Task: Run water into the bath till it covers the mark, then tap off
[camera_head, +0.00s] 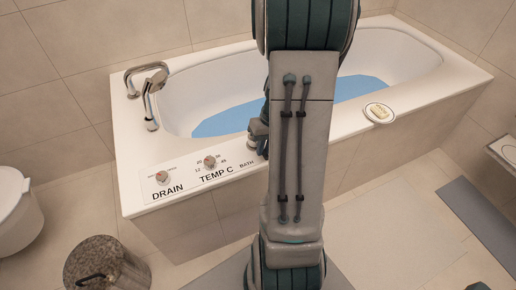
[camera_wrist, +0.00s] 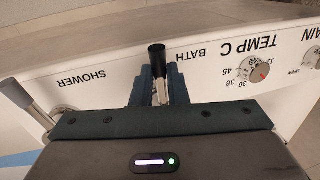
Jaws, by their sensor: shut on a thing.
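The white bath (camera_head: 192,95) holds a flat sheet of light blue water (camera_head: 228,120), split in view by my arm. No level mark shows; my arm hides part of the tub. In the wrist view my gripper (camera_wrist: 160,92) is shut on a lever with a black tip (camera_wrist: 157,58), beside the BATH label on the rim. In the head view the gripper (camera_head: 259,136) is mostly hidden behind my arm. A chrome spout and hand shower fitting (camera_head: 151,84) stands at the bath's left end. I cannot tell whether water is flowing.
The TEMP C knob (camera_head: 210,161) and DRAIN knob (camera_head: 162,177) sit on the front rim. Another grey lever (camera_wrist: 22,98) stands near the SHOWER label. A soap dish (camera_head: 379,112) is on the right rim. A round bin (camera_head: 106,264) and a grey mat (camera_head: 480,222) are on the floor.

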